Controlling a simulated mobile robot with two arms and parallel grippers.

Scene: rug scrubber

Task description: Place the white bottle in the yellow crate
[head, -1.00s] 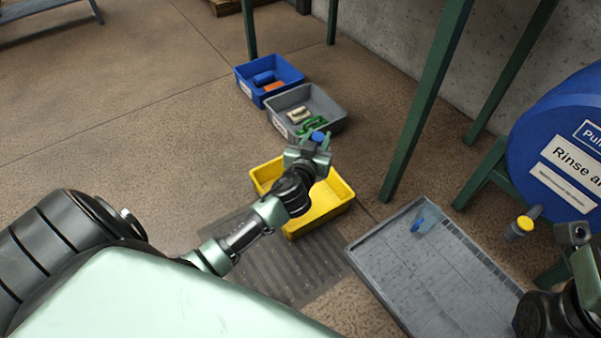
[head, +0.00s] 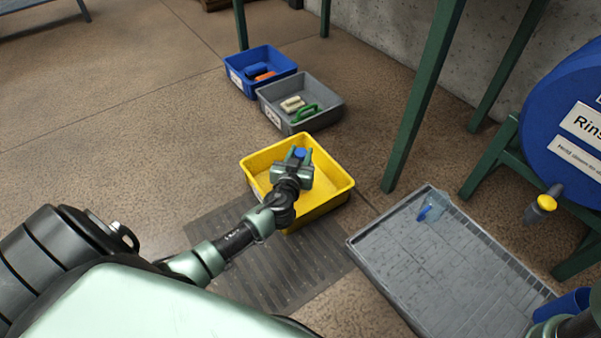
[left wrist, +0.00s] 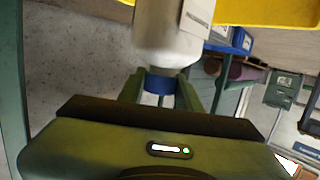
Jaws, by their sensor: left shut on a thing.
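The white bottle (left wrist: 172,35) has a blue cap, and my left gripper (head: 298,163) is shut on it at the cap end. The gripper's fingers also show in the left wrist view (left wrist: 160,90), on both sides of the blue cap. In the head view only the blue cap (head: 300,153) shows clearly; the gripper hides the bottle's body. The yellow crate (head: 340,197) stands on the floor, and my left gripper appears over its inside. The crate also shows at the top of the left wrist view (left wrist: 265,10).
A grey bin (head: 325,118) and a blue bin (head: 240,82), both with items inside, stand behind the crate. A grey tray (head: 440,265) lies to the right. A green table leg (head: 415,110) rises behind the crate's right side. A blue drum (head: 565,110) stands far right.

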